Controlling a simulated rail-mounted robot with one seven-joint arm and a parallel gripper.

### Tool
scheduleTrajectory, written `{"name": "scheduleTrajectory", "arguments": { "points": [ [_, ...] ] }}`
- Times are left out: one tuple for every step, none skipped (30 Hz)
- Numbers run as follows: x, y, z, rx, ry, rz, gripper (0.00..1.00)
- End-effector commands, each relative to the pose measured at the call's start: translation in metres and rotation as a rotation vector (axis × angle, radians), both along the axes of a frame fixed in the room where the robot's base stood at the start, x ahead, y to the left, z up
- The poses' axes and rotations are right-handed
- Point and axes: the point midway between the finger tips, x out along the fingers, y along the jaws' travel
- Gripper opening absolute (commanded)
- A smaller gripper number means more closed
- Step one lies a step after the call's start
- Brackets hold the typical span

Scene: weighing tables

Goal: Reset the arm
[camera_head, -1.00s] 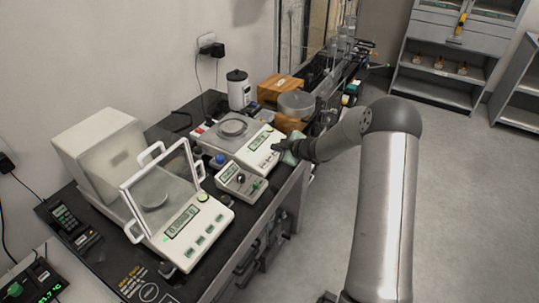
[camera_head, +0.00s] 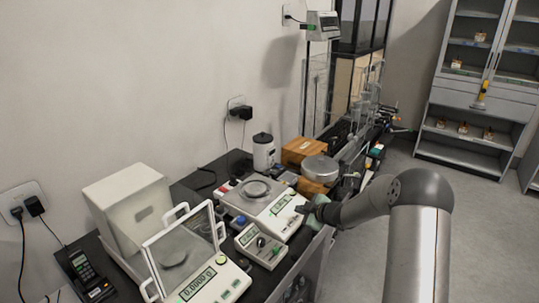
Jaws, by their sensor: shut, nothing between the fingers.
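My arm reaches in from the lower right, and my gripper (camera_head: 303,209) is at its end, beside the right edge of the flat-pan scale (camera_head: 268,203). The gripper is small and dark in this view; its fingers are shut with nothing seen between them. I cannot tell whether it touches the scale. A small grey-green piece shows on the wrist just behind the fingers.
An analytical balance with a glass shield (camera_head: 183,247) stands on the black table at front left. A small meter (camera_head: 261,245) sits between the scales. The floor (camera_head: 480,215) at right is clear.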

Motion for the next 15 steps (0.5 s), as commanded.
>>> {"name": "scheduleTrajectory", "arguments": {
  "points": [
    [-0.001, 0.000, 0.009, -0.013, 0.005, -0.021, 0.00],
    [-0.002, -0.001, 0.015, -0.025, 0.014, -0.044, 0.00],
    [-0.006, -0.003, 0.024, -0.043, 0.030, -0.084, 0.00],
    [-0.010, -0.005, 0.032, -0.060, 0.047, -0.122, 0.00],
    [-0.015, -0.009, 0.041, -0.077, 0.066, -0.168, 0.00],
    [-0.025, -0.013, 0.055, -0.101, 0.095, -0.234, 0.00],
    [-0.035, -0.017, 0.065, -0.118, 0.121, -0.289, 0.00],
    [-0.046, -0.021, 0.075, -0.132, 0.148, -0.347, 0.00],
    [-0.064, -0.027, 0.087, -0.148, 0.187, -0.424, 0.00],
    [-0.078, -0.031, 0.095, -0.156, 0.217, -0.482, 0.00],
    [-0.094, -0.034, 0.103, -0.162, 0.250, -0.537, 0.00],
    [-0.118, -0.038, 0.112, -0.165, 0.296, -0.612, 0.00],
    [-0.137, -0.040, 0.119, -0.164, 0.332, -0.666, 0.00],
    [-0.156, -0.042, 0.124, -0.159, 0.369, -0.720, 0.00],
    [-0.184, -0.044, 0.131, -0.150, 0.422, -0.788, 0.00]
  ]
}}
